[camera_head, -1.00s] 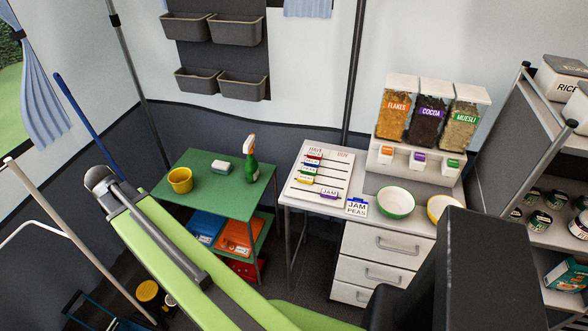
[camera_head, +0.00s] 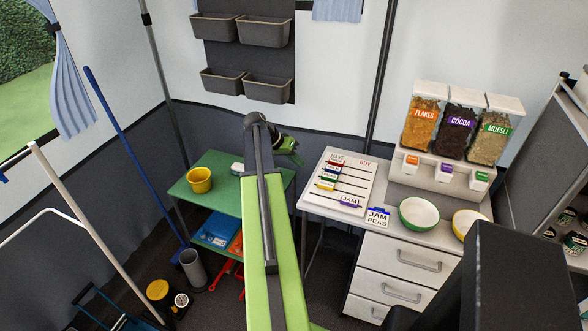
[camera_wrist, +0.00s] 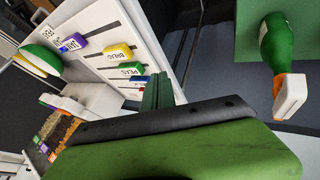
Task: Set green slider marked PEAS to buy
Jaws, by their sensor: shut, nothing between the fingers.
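The white list board (camera_head: 338,188) lies on the white counter, with HAVE at its left and BUY at its right. The green PEAS slider (camera_head: 329,175) is at the HAVE end of its slot; it also shows in the wrist view (camera_wrist: 124,70). The yellow slider (camera_wrist: 118,52) and blue slider (camera_wrist: 139,81) flank it. The purple JAM slider (camera_head: 349,201) is at the BUY end. My gripper (camera_head: 294,150) is shut and empty, left of the board above the green table. Its fingers (camera_wrist: 156,90) show near the board's edge in the wrist view.
A card reading JAM PEAS (camera_head: 378,217) stands right of the board, by a green bowl (camera_head: 418,214). Cereal dispensers (camera_head: 459,136) stand behind. The green table (camera_head: 213,169) holds a yellow bucket (camera_head: 199,180). A spray bottle (camera_wrist: 277,45) is near my gripper.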

